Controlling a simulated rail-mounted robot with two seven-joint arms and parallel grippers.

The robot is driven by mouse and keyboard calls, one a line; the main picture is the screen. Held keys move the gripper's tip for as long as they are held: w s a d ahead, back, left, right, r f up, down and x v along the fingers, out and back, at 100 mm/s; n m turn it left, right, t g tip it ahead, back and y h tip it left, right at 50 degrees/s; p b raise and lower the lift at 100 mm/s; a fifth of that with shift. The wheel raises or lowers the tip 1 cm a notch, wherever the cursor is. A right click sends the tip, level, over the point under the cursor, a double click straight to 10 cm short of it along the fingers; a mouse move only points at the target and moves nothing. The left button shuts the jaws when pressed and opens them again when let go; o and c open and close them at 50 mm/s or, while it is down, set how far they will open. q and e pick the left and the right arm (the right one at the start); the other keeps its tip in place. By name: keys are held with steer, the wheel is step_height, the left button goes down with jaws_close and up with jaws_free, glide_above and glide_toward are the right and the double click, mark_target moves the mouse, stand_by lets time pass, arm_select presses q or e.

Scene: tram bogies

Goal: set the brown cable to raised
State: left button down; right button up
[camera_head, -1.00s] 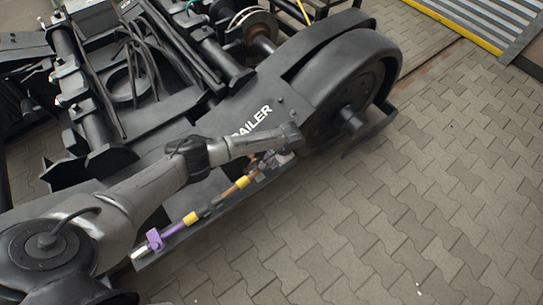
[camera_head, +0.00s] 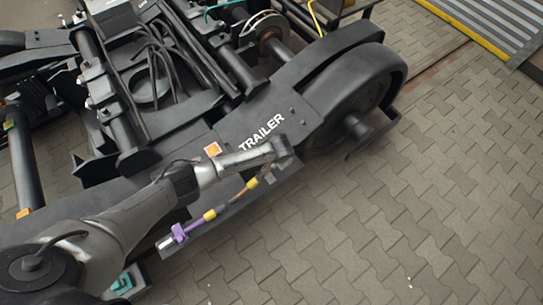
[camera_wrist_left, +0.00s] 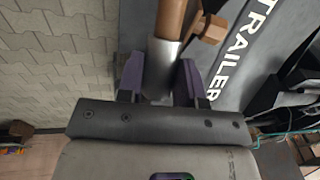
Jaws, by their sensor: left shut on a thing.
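The brown cable (camera_head: 236,195) lies along the outer side of the trailer bogie's frame in the head view, below my left forearm. Its upper end runs to my left gripper (camera_head: 269,176), which is small and partly hidden by my wrist there. In the left wrist view, my left gripper (camera_wrist_left: 160,82) has its purple-sided fingers shut around the silver end (camera_wrist_left: 160,62) of the brown cable (camera_wrist_left: 171,17). A brown clip (camera_wrist_left: 211,30) sits beside the cable. My right gripper is not in view.
A purple cable (camera_head: 192,226) with a purple clamp (camera_head: 178,233) lies in line with the brown one, with a yellow band (camera_head: 210,214) between. The black bogie frame (camera_head: 225,130) and wheel (camera_head: 345,110) stand close by. Open paving (camera_head: 430,210) lies to the right.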

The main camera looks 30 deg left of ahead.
arm_select(q)
steer(key=shift+s+r, duration=0.15)
steer(key=shift+r, duration=0.05)
stand_by(0.3)
steer(key=c, duration=0.8)
jaws_free()
steer(key=shift+p+v, duration=2.75)
steer(key=shift+v, duration=4.1)
steer(key=shift+a, duration=0.1)
